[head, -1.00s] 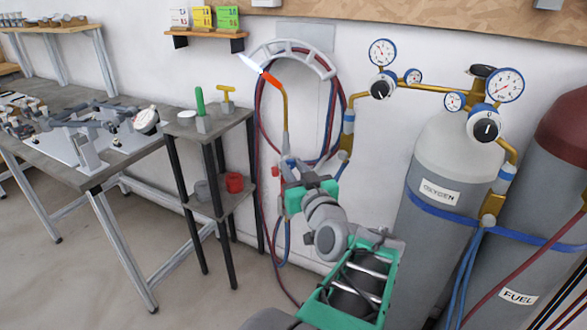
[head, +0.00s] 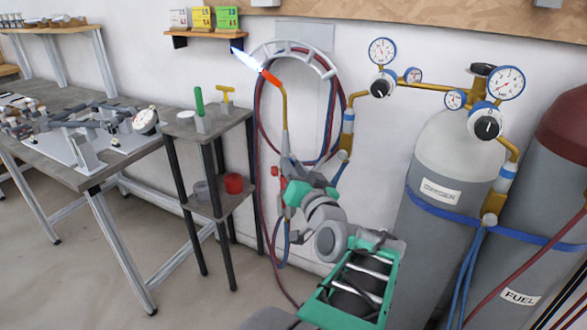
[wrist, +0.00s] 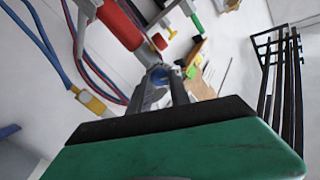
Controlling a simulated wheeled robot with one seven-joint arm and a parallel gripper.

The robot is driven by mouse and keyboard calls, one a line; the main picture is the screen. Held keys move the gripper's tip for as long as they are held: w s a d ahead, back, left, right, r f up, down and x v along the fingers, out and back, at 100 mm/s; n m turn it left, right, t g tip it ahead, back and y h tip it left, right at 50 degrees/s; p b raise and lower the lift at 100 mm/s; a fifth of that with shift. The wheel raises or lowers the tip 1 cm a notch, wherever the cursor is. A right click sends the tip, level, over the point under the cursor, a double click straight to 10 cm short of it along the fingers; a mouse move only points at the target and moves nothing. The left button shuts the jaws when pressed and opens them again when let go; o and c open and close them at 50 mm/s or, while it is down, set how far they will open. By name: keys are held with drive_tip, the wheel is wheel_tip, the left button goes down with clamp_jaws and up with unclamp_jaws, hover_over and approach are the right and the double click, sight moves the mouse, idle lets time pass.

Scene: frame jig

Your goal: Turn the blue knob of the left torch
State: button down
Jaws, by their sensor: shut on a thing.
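The torch (head: 285,108) stands upright by the wall, with a gold neck, an orange-red tip (head: 270,77) and a flame (head: 249,62) pointing up and left. My gripper (head: 292,166) reaches up to the torch's lower part, and its fingers are partly hidden there in the head view. In the wrist view my gripper (wrist: 164,84) is shut on the blue knob (wrist: 157,74), which shows between the fingertips. The knob is hidden in the head view. A red knob (head: 275,172) shows just left of the gripper.
Red and blue hoses (head: 262,130) loop over a wall hanger (head: 290,46) behind the torch. The oxygen cylinder (head: 440,165) and fuel cylinder (head: 545,220) stand at right. A small shelf stand (head: 232,125) and a workbench (head: 85,180) are at left, with open floor before them.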

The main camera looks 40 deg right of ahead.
drive_tip(key=c, duration=1.2)
unclamp_jaws()
drive_tip(key=v, duration=0.7)
drive_tip(key=shift+s+a, duration=0.15)
drive_tip(key=shift+s, duration=0.2)
